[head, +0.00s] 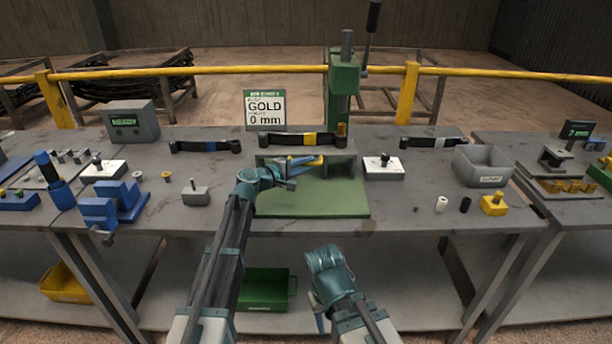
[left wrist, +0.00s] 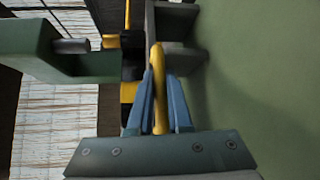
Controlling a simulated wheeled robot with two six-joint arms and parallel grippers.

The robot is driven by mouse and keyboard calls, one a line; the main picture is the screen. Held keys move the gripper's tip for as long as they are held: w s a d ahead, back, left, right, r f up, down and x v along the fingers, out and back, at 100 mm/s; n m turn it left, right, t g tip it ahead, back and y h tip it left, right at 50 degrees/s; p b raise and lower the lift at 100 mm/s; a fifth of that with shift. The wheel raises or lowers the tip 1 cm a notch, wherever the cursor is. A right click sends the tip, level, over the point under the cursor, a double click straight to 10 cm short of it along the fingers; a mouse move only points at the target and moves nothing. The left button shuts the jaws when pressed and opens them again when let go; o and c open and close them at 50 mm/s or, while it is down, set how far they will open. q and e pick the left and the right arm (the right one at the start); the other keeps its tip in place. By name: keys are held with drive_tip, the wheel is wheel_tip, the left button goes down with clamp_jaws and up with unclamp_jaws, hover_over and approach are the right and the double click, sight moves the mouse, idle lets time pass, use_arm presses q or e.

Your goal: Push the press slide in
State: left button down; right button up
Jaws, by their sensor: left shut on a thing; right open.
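The press (head: 343,75) has a green column and a long lever at the back middle of the bench. Its green base plate (head: 312,200) reaches towards me and fills the right of the left wrist view (left wrist: 255,75). A grey slide block (head: 345,157) sits at the plate's back, under a dark spring with a yellow band (head: 309,139). My left gripper (head: 314,163) is shut on the yellow handle (left wrist: 157,60) in front of the block, its blue fingers either side of the bar. My right gripper (head: 318,318) is open and empty, low before the bench.
A sign reading GOLD 0 mm (head: 265,110) stands behind the spring. A blue vise (head: 112,205) is to the left. The front of the green plate is clear.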

use_arm(q)
drive_tip(key=shift+w+a, duration=0.1)
drive_tip(key=shift+w, duration=1)
drive_tip(key=c, duration=0.8)
unclamp_jaws()
drive_tip(key=shift+w, duration=0.1)
drive_tip(key=shift+c, duration=0.2)
drive_tip(key=shift+s+a, duration=0.15)
drive_tip(key=shift+s, duration=0.2)
drive_tip(key=p+v, duration=0.2)
drive_tip(key=v, duration=1.1)
drive_tip(key=shift+r, duration=0.1)
